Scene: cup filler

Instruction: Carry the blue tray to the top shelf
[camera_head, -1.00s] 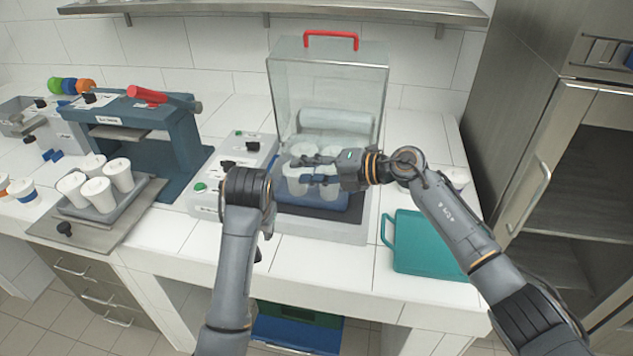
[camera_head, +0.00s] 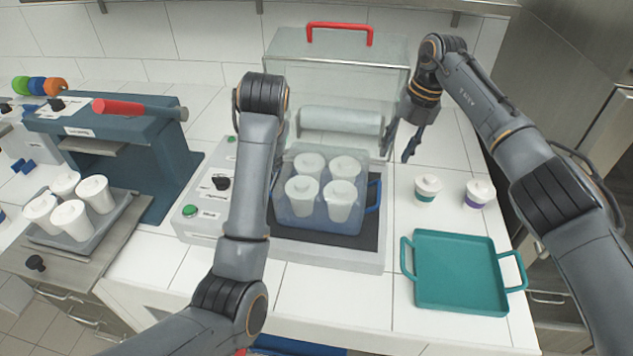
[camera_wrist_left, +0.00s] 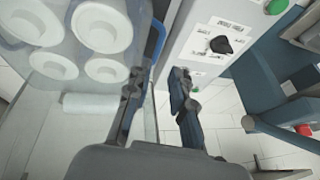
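The blue tray (camera_head: 318,226) sits in the filling machine and holds several white lidded cups (camera_head: 340,196). Its blue handle (camera_head: 373,194) shows at the right. In the left wrist view, the other blue handle (camera_wrist_left: 157,42) lies at the top, beyond my fingers. My left gripper (camera_wrist_left: 157,95) has its fingers spread with a gap between them, beside the tray's left side; it is hidden behind my left arm in the head view. My right gripper (camera_head: 401,142) is open and empty, above the counter right of the machine. The top shelf (camera_head: 440,3) shows at the upper edge.
A clear cover with a red handle (camera_head: 339,28) stands behind the tray. A teal tray (camera_head: 460,272) lies empty at the right front. Two small cups (camera_head: 428,190) stand behind it. A blue press (camera_head: 120,140) and a grey tray of cups (camera_head: 85,235) are at left.

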